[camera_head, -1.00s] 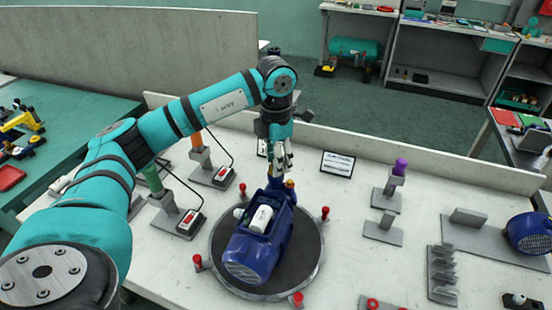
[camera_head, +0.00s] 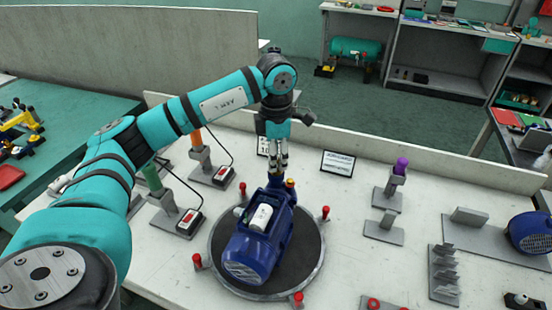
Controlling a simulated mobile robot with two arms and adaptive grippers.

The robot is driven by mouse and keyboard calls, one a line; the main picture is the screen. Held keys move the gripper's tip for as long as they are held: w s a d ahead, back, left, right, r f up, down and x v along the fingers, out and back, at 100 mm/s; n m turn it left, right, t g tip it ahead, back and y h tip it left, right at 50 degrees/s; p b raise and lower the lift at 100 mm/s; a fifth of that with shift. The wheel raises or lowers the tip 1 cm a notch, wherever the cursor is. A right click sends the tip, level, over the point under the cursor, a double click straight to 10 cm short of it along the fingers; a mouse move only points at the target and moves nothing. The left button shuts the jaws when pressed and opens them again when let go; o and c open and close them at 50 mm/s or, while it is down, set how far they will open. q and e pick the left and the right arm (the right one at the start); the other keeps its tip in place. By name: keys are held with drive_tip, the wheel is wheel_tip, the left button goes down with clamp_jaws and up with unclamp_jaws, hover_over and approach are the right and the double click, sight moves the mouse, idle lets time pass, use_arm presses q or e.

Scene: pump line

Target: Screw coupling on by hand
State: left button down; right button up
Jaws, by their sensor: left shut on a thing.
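A blue pump (camera_head: 252,262) with a white box on its top sits on a round dark turntable (camera_head: 305,272) with red knobs around its rim. My left gripper (camera_head: 277,172) points down at the pump's far end. It is shut on a small part there, which I take to be the coupling; the fingers and the pump body hide most of it. A small brass-coloured fitting (camera_head: 290,183) shows just right of the fingertips. My right gripper is out of view.
Tool stands with orange (camera_head: 196,139) and green (camera_head: 153,179) handles are left of the turntable, a purple-topped stand (camera_head: 400,167) right. A second blue pump (camera_head: 530,233) lies at the far right. A low wall (camera_head: 440,167) borders the table's back.

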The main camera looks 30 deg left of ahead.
use_arm(q)
drive_tip(key=shift+m+b, duration=0.3)
drive_tip(key=shift+m, duration=1.4)
drive_tip(key=shift+f+m, duration=0.1)
drive_tip(key=shift+m, duration=0.9)
drive_tip(key=shift+m+b, duration=0.3)
drive_tip(key=shift+m, duration=0.4)
drive_tip(key=m, duration=0.3)
